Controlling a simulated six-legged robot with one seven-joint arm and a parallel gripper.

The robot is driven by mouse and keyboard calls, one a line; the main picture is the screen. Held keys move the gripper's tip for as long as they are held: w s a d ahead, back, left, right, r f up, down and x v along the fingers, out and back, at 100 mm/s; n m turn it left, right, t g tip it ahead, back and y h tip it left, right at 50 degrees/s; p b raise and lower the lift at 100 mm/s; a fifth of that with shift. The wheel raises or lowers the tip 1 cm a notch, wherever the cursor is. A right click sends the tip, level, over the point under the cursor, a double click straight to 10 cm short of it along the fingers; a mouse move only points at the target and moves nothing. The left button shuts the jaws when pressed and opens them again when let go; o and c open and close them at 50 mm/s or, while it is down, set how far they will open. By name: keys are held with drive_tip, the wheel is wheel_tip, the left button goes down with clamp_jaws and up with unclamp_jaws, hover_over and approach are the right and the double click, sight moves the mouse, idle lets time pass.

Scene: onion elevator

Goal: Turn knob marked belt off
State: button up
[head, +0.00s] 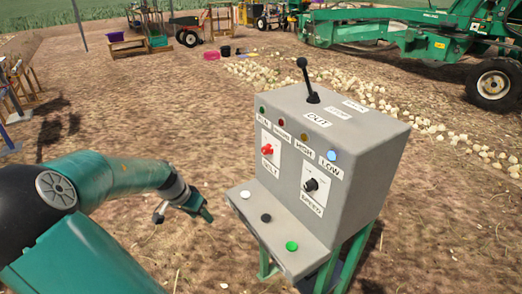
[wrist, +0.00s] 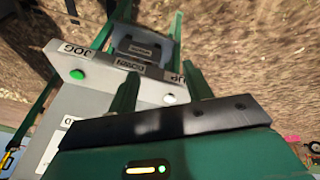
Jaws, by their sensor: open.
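The grey control box (head: 340,150) stands on green legs at centre right of the head view. Its front face carries a red knob (head: 267,150) on a white plate marked BELT. A black knob (head: 310,185) on a plate marked SPEED is to its right. My gripper (head: 203,212) is left of the box, below the height of the red knob and apart from it. In the wrist view my gripper (wrist: 160,90) has its two green fingers apart, with nothing held between them. The red knob is not visible in the wrist view.
A sloping ledge holds white (head: 245,194), black (head: 266,217) and green (head: 292,246) buttons below the knobs. A black lever (head: 305,75) rises from the box top. Bare soil lies left of the box. Onions (head: 375,95) and green machinery (head: 400,35) are behind.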

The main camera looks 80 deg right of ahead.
drive_tip(key=s+d+r+m+g+h, duration=0.3)
drive_tip(key=s+d+r+m, duration=0.15)
drive_tip(key=d, duration=0.45)
drive_tip(key=m+g+h, duration=0.2)
drive_tip(key=g+h, duration=0.1)
drive_tip(key=h, duration=0.1)
approach(263, 149)
drive_tip(key=x, duration=0.9)
drive_tip(key=shift+s+d+f, duration=0.15)
drive_tip(key=shift+s+d, duration=0.05)
drive_tip(key=shift+s, duration=0.05)
drive_tip(key=c, duration=1)
